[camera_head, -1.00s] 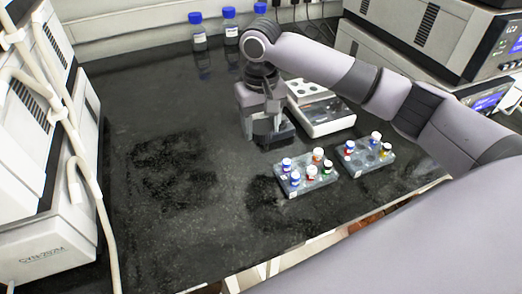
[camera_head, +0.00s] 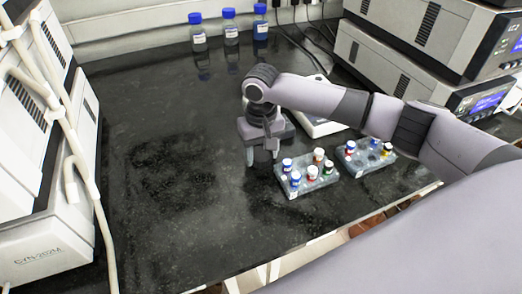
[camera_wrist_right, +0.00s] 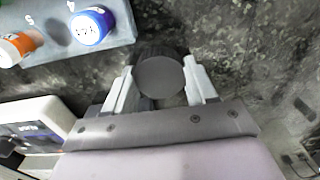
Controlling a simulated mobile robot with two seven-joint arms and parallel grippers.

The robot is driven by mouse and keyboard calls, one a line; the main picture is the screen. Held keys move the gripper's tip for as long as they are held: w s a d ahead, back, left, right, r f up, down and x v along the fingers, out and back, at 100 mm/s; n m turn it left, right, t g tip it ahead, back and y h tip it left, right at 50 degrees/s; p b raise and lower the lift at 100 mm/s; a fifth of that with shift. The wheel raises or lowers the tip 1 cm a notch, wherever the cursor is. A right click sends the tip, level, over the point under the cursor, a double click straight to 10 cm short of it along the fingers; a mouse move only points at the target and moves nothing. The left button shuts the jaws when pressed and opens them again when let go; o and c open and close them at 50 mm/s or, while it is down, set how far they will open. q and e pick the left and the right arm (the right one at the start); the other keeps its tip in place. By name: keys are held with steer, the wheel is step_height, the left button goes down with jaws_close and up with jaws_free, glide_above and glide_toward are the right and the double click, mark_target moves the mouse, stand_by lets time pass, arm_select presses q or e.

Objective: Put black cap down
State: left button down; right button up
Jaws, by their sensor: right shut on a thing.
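My right gripper (camera_head: 262,158) is low over the dark bench, just left of the nearer vial rack (camera_head: 308,187) in the head view. In the right wrist view, my right gripper (camera_wrist_right: 163,88) is shut on the black cap (camera_wrist_right: 160,77), a round dark disc between its two pale fingers. The cap cannot be made out in the head view. Whether it touches the bench cannot be told. My left gripper is not in view.
A second vial rack (camera_head: 378,161) stands to the right. A white device (camera_head: 322,127) is behind the arm. Blue-capped bottles (camera_head: 231,28) line the back. White machines stand at left (camera_head: 38,215) and right (camera_head: 405,55). The bench's middle and left (camera_head: 175,190) are clear.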

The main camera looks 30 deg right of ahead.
steer(key=o, duration=1)
